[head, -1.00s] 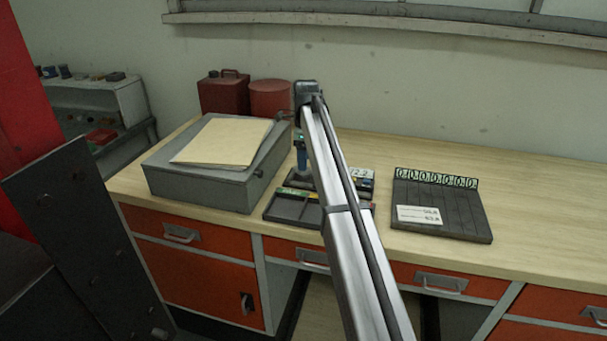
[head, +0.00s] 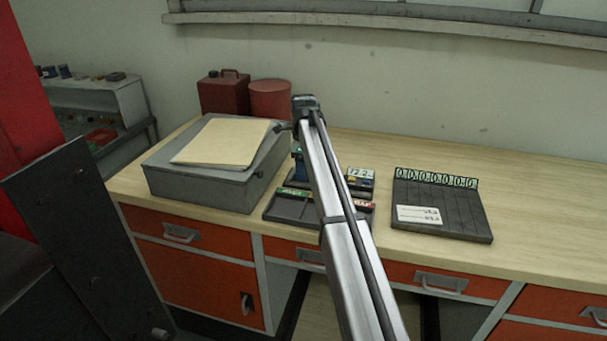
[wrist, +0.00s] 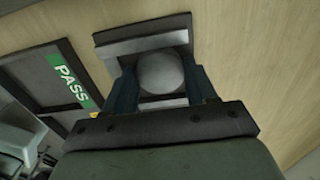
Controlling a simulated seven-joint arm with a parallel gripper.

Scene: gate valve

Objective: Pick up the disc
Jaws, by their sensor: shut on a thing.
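The disc (wrist: 161,74) is a round grey piece in the wrist view. It sits between the two blue fingers of my gripper (wrist: 164,88), which is shut on it. Behind it shows a dark square plate with pale strips (wrist: 140,42); I cannot tell whether the disc touches it. In the head view my gripper (head: 300,168) points down over the back left of the dark trays on the bench. The arm covers part of that spot, and the disc is hidden there.
A dark tray with a green PASS label (wrist: 68,80) lies beside the plate. In the head view, a small display (head: 360,175) stands right of the arm, a rack with several number tags (head: 440,215) farther right, and a grey box (head: 205,188) left. Bare bench lies at far right.

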